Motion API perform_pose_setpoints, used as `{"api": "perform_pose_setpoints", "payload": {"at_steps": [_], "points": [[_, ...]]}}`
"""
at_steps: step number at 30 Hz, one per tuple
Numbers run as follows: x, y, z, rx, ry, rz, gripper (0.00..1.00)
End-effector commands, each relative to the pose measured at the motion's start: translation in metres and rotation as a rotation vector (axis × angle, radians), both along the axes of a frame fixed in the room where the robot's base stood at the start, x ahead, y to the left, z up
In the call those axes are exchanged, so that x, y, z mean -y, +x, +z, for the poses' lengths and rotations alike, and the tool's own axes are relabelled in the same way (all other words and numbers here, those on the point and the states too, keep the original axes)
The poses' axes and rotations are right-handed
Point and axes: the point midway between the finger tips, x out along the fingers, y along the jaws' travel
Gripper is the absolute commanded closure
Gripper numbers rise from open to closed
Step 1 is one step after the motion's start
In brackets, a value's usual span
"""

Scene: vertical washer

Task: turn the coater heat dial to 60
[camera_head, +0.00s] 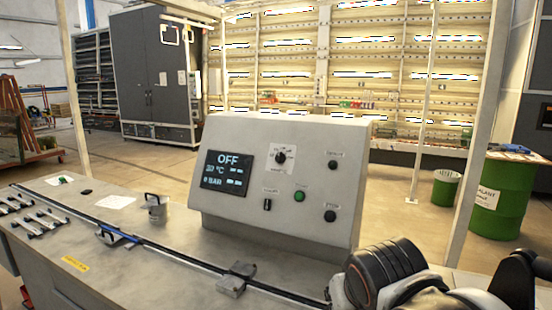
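A grey control box (235,131) with a sloped front stands on the bench. A dark round dial (281,157) sits on a white label at the upper middle of its front. The print around the dial is too small to read, so its setting cannot be told. A dark display (228,172) left of the dial reads "OFF" above smaller lines, one with °C. Parts of my arm show at the lower right, in front of the box and apart from the dial. No gripper fingertips show.
The box front also carries a dark knob (332,165), a green button (299,196), a small black switch (267,204) and a lower dark knob (330,216). A rail (175,255) with clamps crosses the bench. Green drums (503,200) stand right, behind a pale post (478,150).

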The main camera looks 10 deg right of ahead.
Motion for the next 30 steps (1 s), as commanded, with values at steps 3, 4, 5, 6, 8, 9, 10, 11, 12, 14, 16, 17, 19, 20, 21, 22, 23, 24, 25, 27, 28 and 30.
{"api": "perform_pose_setpoints", "payload": {"at_steps": [3,4,5,6,8,9,10,11,12,14,16,17,19,20,21,22,23,24,25,27,28,30], "points": [[0.007,0.027,0.017,0.017,-0.033,-0.042,0.70],[0.009,0.035,0.022,0.023,-0.043,-0.056,0.70],[0.011,0.044,0.027,0.031,-0.055,-0.070,0.70],[0.013,0.058,0.035,0.043,-0.071,-0.092,0.70],[0.017,0.079,0.046,0.065,-0.097,-0.126,0.70],[0.020,0.094,0.053,0.082,-0.115,-0.149,0.70],[0.021,0.105,0.058,0.095,-0.126,-0.164,0.70],[0.022,0.116,0.063,0.110,-0.139,-0.181,0.70],[0.023,0.131,0.069,0.130,-0.153,-0.201,0.70],[0.024,0.154,0.078,0.162,-0.176,-0.231,0.70],[0.023,0.180,0.088,0.205,-0.200,-0.264,0.70],[0.022,0.192,0.092,0.224,-0.209,-0.277,0.70],[0.020,0.218,0.101,0.271,-0.231,-0.305,0.70],[0.018,0.230,0.104,0.292,-0.240,-0.318,0.70],[0.015,0.245,0.108,0.322,-0.250,-0.333,0.70],[0.013,0.256,0.111,0.344,-0.258,-0.343,0.70],[0.010,0.267,0.114,0.367,-0.264,-0.352,0.70],[0.005,0.282,0.117,0.401,-0.271,-0.364,0.70],[0.001,0.292,0.119,0.425,-0.277,-0.374,0.70],[-0.010,0.317,0.124,0.486,-0.287,-0.390,0.70],[-0.015,0.327,0.125,0.513,-0.290,-0.397,0.70],[-0.029,0.350,0.128,0.577,-0.293,-0.411,0.70]]}}
